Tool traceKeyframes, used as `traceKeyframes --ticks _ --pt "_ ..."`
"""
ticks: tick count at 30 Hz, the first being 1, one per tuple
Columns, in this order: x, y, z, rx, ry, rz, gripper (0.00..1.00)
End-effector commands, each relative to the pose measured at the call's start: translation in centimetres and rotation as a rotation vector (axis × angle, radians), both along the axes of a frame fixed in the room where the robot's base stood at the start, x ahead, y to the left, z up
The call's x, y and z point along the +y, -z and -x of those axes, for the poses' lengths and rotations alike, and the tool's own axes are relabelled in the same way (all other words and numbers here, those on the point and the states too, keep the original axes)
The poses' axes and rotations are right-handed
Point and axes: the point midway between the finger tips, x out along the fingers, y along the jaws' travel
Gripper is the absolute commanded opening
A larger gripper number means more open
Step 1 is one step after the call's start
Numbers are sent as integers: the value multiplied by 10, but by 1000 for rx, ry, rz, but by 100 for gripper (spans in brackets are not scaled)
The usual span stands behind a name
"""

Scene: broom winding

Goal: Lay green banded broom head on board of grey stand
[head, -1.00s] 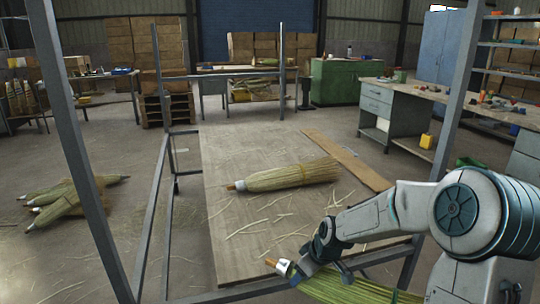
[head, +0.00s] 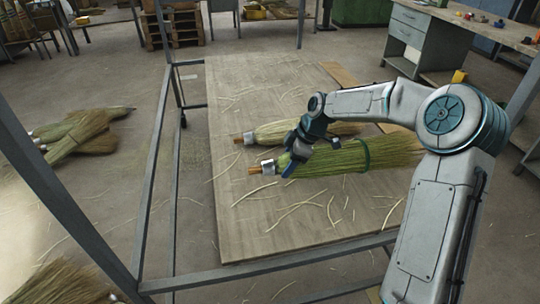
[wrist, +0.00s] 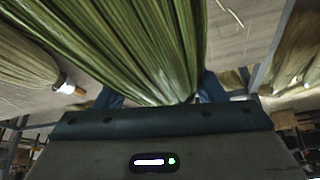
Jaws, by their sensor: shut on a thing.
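The green banded broom head (head: 350,158) is over the board (head: 240,225) of the grey stand (head: 270,268), its metal-capped end to the left and its green band toward the right. My gripper (head: 292,157) is shut on it near the capped end. Its green straw fills the upper part of the wrist view (wrist: 125,45). Whether it touches the board I cannot tell. A plain straw broom head (head: 290,131) lies on the board just behind it, partly hidden by my gripper and arm.
The stand's upright post (head: 70,200) rises at the left. Several broom heads (head: 80,135) lie on the floor at left, with more straw (head: 60,283) at lower left. Loose straws litter the board; its front left is otherwise clear. A workbench (head: 430,35) stands at back right.

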Motion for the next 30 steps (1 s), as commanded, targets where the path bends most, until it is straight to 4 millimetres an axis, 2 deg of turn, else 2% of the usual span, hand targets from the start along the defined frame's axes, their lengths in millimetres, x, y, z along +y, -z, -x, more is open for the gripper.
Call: traceKeyframes --ticks 1,3,10,16,24,30 --pt "13 10 -6 0 -4 -2 21" --pt "27 20 -14 -1 -4 -1 21" --pt "59 40 -32 -1 -1 -1 21" --pt "66 49 -35 -1 -1 0 21" --pt "66 84 -35 -1 -2 0 21" --pt "66 83 -35 -2 -1 0 21"
